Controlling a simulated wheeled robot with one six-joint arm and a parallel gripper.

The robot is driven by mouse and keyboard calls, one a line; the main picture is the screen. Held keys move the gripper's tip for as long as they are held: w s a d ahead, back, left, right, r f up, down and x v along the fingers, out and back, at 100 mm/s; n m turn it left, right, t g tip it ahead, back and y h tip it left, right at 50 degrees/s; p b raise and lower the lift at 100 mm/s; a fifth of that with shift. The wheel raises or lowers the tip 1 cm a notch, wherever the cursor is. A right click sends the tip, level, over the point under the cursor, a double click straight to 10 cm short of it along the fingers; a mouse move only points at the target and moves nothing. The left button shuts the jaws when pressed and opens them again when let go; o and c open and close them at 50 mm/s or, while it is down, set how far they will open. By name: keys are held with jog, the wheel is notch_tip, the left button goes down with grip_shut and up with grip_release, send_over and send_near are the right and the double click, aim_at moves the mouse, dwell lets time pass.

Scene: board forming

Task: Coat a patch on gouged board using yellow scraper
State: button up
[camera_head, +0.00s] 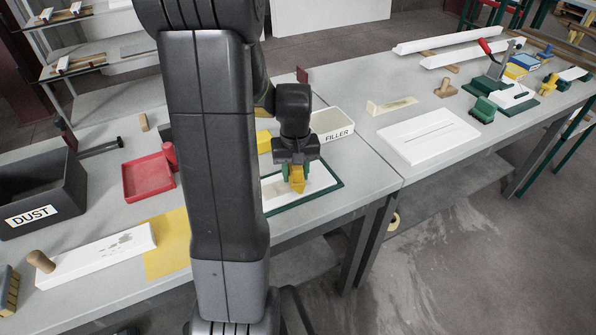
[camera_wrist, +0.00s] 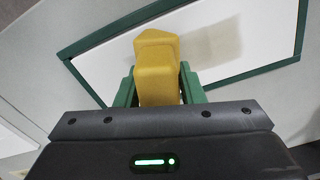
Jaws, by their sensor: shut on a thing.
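My gripper (camera_head: 297,172) is shut on the yellow scraper (camera_head: 298,184), its green fingers on either side of the block. The scraper also shows in the wrist view (camera_wrist: 157,65), pointing away from the gripper. Beneath it is a white board (camera_head: 322,177) in a green frame (camera_head: 300,207); I cannot tell whether the scraper touches the board. In the wrist view the board (camera_wrist: 275,25) carries a beige-grey patch (camera_wrist: 218,42), to the right of the scraper. My arm hides the board's left part in the head view.
The FILLER tray (camera_head: 337,132) stands just behind the frame, beside a yellow block (camera_head: 264,142). Left are a red dustpan (camera_head: 150,178), the DUST bin (camera_head: 40,195) and a white board with grey marks (camera_head: 100,256). Another white board (camera_head: 428,135) lies right.

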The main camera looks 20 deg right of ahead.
jog(key=r+p, duration=0.1)
jog(key=r, duration=0.2)
jog(key=shift+a+p, duration=0.4)
jog(key=shift+d+r+p, duration=0.1)
jog(key=shift+r+p, duration=0.2)
jog(key=shift+r, duration=0.05)
jog(key=shift+r+p, duration=0.6)
jog(key=shift+r, duration=0.2)
jog(key=shift+r+p, duration=1.1)
jog(key=shift+r, duration=0.35)
